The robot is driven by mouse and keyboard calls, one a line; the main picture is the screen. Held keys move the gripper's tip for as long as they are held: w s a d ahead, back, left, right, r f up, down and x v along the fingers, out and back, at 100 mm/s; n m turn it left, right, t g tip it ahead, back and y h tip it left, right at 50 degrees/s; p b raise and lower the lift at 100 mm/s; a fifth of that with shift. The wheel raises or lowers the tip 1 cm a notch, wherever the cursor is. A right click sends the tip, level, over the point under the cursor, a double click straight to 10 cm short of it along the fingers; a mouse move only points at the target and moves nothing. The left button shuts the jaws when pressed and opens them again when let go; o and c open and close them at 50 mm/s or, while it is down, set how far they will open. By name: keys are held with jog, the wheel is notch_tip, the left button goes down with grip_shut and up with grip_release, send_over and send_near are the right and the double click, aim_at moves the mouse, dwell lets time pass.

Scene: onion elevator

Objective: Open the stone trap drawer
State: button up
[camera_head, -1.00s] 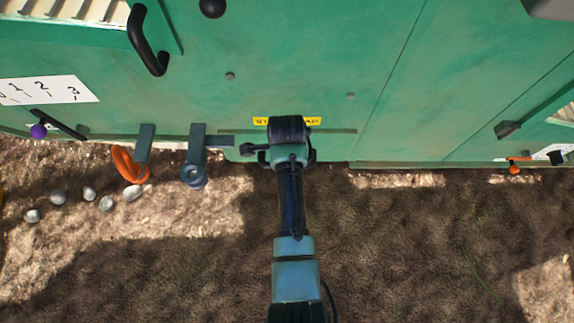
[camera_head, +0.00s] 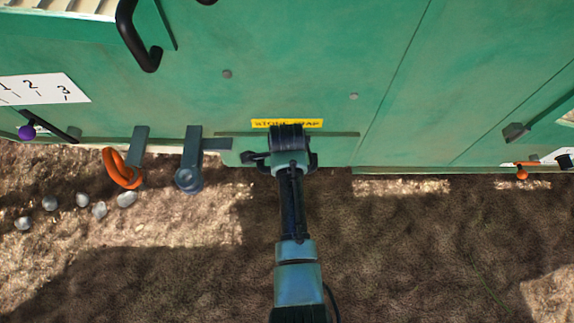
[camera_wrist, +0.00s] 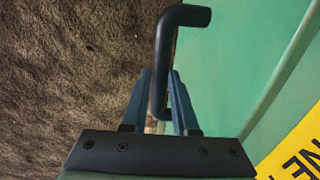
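The stone trap drawer (camera_head: 345,146) is a green panel low on the green wall, under a yellow label (camera_head: 258,124) reading "STONE TRAP". Its front looks flush with the wall. My gripper (camera_head: 287,133) is at the middle of this panel, covering part of it. In the wrist view, a black bent handle (camera_wrist: 182,16) stands between the two blue fingers of my gripper (camera_wrist: 160,95). The fingers lie close along both sides of the handle and look shut on it. The yellow label (camera_wrist: 300,150) shows at the lower right there.
An orange hook-like loop (camera_head: 120,170) and a grey bracket (camera_head: 190,172) hang left of the drawer. Several pale stones (camera_head: 82,200) lie on the ground. A black handle (camera_head: 135,40) is at the upper left. The brown ground (camera_head: 420,260) in front is clear.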

grip_shut()
dwell(1.0)
jog(key=s+p, duration=1.9)
jog(key=s, duration=1.3)
jog(key=shift+p, duration=0.3)
jog(key=shift+s, duration=0.1)
